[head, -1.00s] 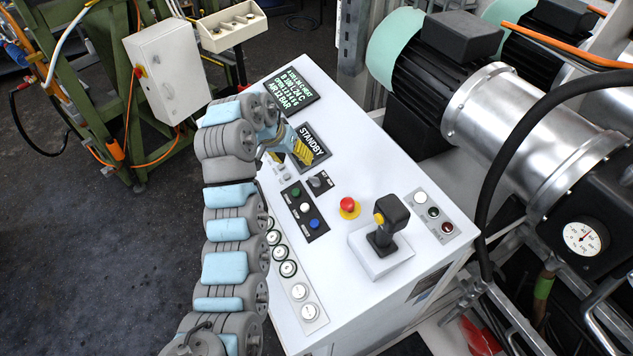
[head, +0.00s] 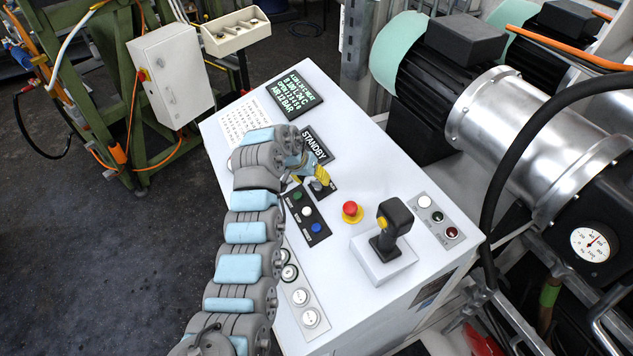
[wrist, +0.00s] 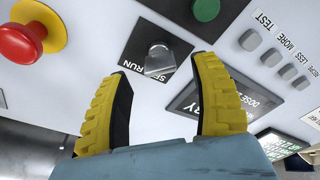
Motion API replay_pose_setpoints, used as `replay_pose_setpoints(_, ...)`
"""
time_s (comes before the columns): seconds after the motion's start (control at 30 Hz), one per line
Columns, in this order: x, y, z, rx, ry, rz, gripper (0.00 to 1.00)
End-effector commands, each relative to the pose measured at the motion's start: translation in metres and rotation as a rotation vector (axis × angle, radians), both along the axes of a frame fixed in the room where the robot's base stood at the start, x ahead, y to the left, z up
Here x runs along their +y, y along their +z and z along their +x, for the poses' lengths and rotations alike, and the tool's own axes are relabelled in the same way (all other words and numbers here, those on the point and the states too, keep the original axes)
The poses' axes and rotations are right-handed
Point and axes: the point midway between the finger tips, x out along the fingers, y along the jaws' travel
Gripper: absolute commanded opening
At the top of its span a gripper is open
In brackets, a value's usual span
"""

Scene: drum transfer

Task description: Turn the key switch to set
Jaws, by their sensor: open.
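The key switch is a grey knob on a black plate (wrist: 158,62) in the wrist view, with a RUN label beside it and a partly hidden second label. In the head view, the key switch (head: 318,187) is partly covered by my yellow fingers. My gripper (wrist: 164,78) is open and empty. In the wrist view its two fingertips stand on either side of the knob, which shows between them at their tips. In the head view my gripper (head: 312,177) hangs low over the switch. I cannot tell whether the fingers touch the knob.
A red emergency stop (head: 351,210) and a joystick (head: 393,225) stand right of the switch. A panel with green, white and blue buttons (head: 305,211) lies just below it. The STANDBY display (head: 318,145) is above.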

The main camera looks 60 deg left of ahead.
Motion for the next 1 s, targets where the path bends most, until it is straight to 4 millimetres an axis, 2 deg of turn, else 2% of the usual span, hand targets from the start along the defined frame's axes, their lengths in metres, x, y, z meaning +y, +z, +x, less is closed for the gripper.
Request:
replay_pose_setpoints(0.43,0.003,-0.026,0.012,0.002,-0.001,-0.002,0.63)
replay_pose_setpoints(0.93,0.003,-0.031,0.015,0.001,-0.001,0.001,0.63)
replay_pose_setpoints(0.97,0.003,-0.031,0.015,0.001,-0.001,0.001,0.60)
replay_pose_setpoints(1.0,0.003,-0.031,0.015,0.001,-0.001,0.001,0.49)
